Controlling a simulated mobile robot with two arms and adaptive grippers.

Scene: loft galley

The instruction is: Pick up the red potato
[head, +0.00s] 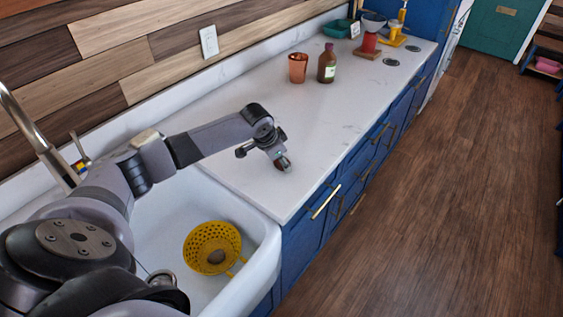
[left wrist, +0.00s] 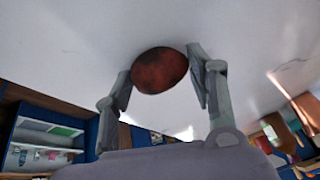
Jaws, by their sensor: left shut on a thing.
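The red potato (left wrist: 160,70) is a dark reddish-brown oval, seen between the two fingers of my left gripper (left wrist: 163,88) in the left wrist view. My left gripper is shut on it, one finger at each side. In the head view the left gripper (head: 284,163) points down at the white counter, near its front edge to the right of the sink. Only a small dark red bit of the potato shows there; the fingers hide the rest. I cannot tell whether the potato touches the counter. My right gripper is not in view.
A yellow colander (head: 213,240) with a brownish round thing in it sits in the white sink (head: 258,247). A copper cup (head: 298,68) and a brown bottle (head: 327,64) stand farther back. The counter (head: 330,125) around the gripper is clear.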

